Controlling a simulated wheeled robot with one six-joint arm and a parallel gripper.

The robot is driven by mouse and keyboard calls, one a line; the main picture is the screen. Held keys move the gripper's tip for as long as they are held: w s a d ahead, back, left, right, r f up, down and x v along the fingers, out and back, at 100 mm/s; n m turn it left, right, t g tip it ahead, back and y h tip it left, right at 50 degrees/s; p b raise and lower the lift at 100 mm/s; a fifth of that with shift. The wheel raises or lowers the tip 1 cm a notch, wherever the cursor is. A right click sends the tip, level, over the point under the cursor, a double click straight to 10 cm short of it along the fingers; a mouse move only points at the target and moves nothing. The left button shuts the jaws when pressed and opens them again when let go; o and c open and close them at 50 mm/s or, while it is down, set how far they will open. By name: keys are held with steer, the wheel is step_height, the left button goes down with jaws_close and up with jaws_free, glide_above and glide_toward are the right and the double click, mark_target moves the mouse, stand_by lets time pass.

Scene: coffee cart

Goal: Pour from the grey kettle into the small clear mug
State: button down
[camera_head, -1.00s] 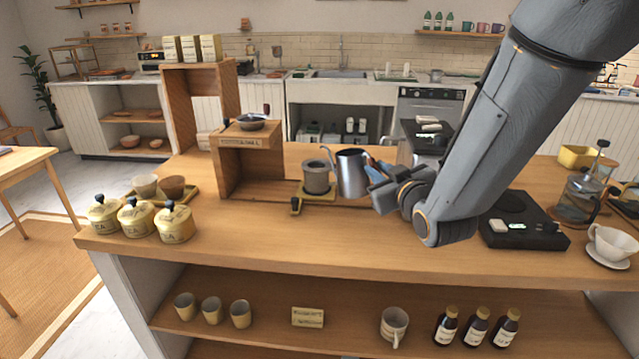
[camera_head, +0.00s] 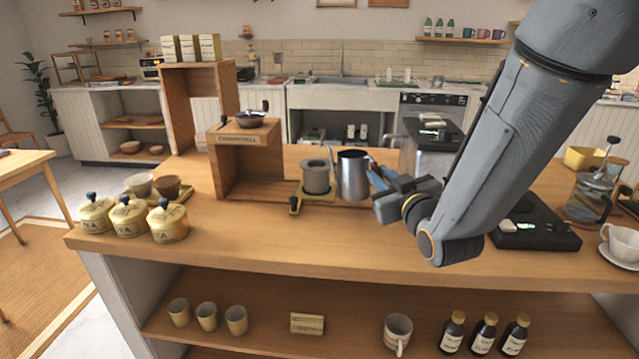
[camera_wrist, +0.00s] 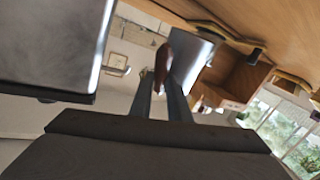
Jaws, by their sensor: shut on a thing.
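The grey kettle (camera_head: 352,178) is upright at the middle of the wooden counter, right beside a grey cup-like vessel. My gripper (camera_head: 374,178) reaches in from the right and is shut on the kettle's handle side. In the wrist view the kettle's metal body (camera_wrist: 188,62) shows beyond my fingers (camera_wrist: 160,92), with a brown handle-like part between them. I cannot tell whether the kettle's base touches the counter. I cannot make out a small clear mug in either view.
The grey vessel (camera_head: 316,176) sits on a yellow stand left of the kettle. A wooden box stand (camera_head: 232,185) is farther left. A dark flat device (camera_head: 535,235), a glass press (camera_head: 588,200) and a white cup (camera_head: 622,243) are at right. The front counter middle is clear.

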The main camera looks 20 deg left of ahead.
steer(key=shift+d+f+t+b, duration=0.1)
steer(key=shift+f+t+b, duration=0.2)
steer(key=shift+f+b, duration=0.8)
steer(key=shift+r+b, duration=0.3)
steer(key=shift+r, duration=0.15)
step_height(320, 180, up, 5)
steer(key=p, duration=0.3)
steer(key=shift+y, duration=0.3)
